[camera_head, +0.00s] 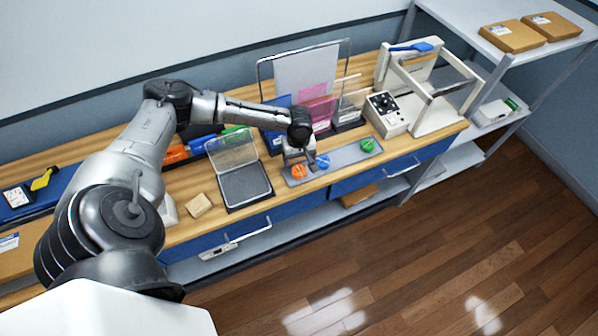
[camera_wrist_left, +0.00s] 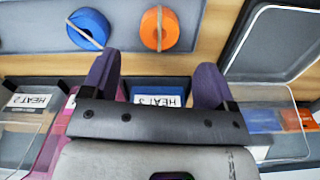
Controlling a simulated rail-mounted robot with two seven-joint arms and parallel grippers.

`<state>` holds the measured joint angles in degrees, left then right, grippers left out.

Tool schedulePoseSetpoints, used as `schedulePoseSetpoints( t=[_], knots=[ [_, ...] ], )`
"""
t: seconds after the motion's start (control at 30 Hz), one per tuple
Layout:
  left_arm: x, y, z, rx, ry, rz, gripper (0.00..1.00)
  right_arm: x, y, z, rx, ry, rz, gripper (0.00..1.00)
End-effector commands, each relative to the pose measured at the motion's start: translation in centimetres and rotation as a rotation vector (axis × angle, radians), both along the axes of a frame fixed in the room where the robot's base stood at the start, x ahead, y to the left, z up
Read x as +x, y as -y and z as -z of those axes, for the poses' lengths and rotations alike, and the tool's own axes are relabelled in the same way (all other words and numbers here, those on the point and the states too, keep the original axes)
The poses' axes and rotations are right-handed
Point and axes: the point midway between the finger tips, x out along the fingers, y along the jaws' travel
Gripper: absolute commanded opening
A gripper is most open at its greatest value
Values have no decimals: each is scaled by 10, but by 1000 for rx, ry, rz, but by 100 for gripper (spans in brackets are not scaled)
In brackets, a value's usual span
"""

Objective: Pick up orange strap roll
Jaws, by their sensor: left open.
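The orange strap roll (camera_head: 298,171) lies on a grey tray (camera_head: 343,157) near the front edge of the workbench. In the left wrist view the orange strap roll (camera_wrist_left: 160,28) has a light band across it and lies ahead of the fingers, roughly midway between them. A blue strap roll (camera_head: 322,161) is beside it, also in the left wrist view (camera_wrist_left: 88,28). A green roll (camera_head: 368,145) is farther right on the tray. My left gripper (camera_head: 303,158) is open and empty, just behind the orange roll; its fingers show in the wrist view (camera_wrist_left: 157,68). My right gripper is not in view.
A black tray with a raised clear lid (camera_head: 245,185) is left of the rolls. Upright panels and labelled bins, one marked HEAT 3 (camera_wrist_left: 158,92), stand behind. A control box (camera_head: 386,113) and a white frame (camera_head: 432,100) are at right. A tan block (camera_head: 199,205) lies at left.

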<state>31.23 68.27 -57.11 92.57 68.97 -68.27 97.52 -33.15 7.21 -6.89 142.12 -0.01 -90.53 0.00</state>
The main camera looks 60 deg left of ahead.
Motion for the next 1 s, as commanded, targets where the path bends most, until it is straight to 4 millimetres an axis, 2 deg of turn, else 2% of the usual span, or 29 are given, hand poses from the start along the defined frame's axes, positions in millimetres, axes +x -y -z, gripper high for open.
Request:
schedulePoseSetpoints(
  t=[0.33, 0.6, 0.7, 1.0],
  knots=[
    [0, 0, 22, 0, -1, 2, 80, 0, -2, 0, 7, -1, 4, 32],
    [1, 0, 57, -1, 0, 2, 80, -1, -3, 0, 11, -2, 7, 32],
    [1, -1, 64, 0, 0, 2, 80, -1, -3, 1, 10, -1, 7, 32],
    [1, -1, 67, 0, 1, 3, 80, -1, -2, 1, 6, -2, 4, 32]
  ],
)
